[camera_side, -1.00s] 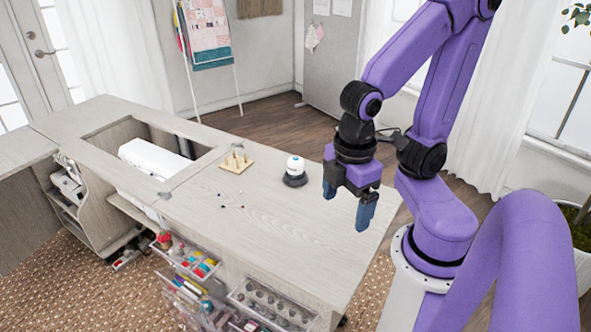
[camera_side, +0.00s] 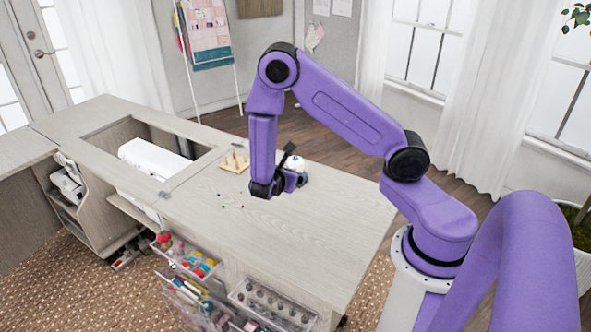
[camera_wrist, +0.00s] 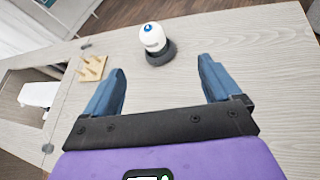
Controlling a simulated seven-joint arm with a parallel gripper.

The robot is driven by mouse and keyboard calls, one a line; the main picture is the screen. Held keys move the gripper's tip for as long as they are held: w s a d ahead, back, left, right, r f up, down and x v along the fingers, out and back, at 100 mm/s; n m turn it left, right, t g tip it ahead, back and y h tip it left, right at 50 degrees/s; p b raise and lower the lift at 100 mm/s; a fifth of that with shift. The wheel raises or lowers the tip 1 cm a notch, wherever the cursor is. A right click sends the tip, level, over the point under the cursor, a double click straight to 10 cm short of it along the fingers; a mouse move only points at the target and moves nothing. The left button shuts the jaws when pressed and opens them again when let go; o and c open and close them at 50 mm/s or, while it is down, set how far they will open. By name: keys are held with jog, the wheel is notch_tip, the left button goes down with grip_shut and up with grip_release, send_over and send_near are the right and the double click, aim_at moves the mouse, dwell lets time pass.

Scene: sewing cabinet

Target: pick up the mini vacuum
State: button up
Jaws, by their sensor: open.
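The mini vacuum is a small white domed device with a blue spot and a dark base. In the wrist view the mini vacuum (camera_wrist: 153,40) stands upright on the tabletop, ahead of my gripper (camera_wrist: 163,80) and roughly centred between its blue fingers. The fingers are wide apart with nothing between them. In the side view the white top of the mini vacuum (camera_side: 299,165) shows just behind my wrist, which hides part of it. My gripper's fingers are mostly hidden by my arm in the side view.
A wooden peg stand (camera_wrist: 93,68) stands left of the vacuum; it also shows in the side view (camera_side: 235,163). Several small pins (camera_side: 231,206) lie on the table. A recess with a white sewing machine (camera_side: 152,158) is at left. The table's right part (camera_side: 335,220) is clear.

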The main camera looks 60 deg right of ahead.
aim_at(296, 170)
jog(key=w+d+f+n, duration=0.1)
jog(key=w+d+f, duration=0.1)
jog(key=d+f, duration=0.1)
jog(key=w+d+f+n, duration=0.1)
jog(key=w+d+f, duration=0.1)
jog(key=d+f, duration=0.2)
jog(key=w+d+f+t, duration=0.1)
jog(key=w+d+f, duration=0.1)
jog(key=d, duration=0.5)
jog(key=shift+f+n, duration=0.4)
jog(key=shift+f, duration=0.25)
jog(key=shift+w+r+x, duration=0.1)
jog(key=shift+w+x, duration=0.05)
jog(key=shift+x, duration=1.1)
jog(key=shift+w+r+x, duration=0.1)
jog(key=shift+x, duration=1.15)
jog(key=c, duration=1.3)
jog(key=shift+o, duration=0.2)
jog(key=shift+r, duration=0.15)
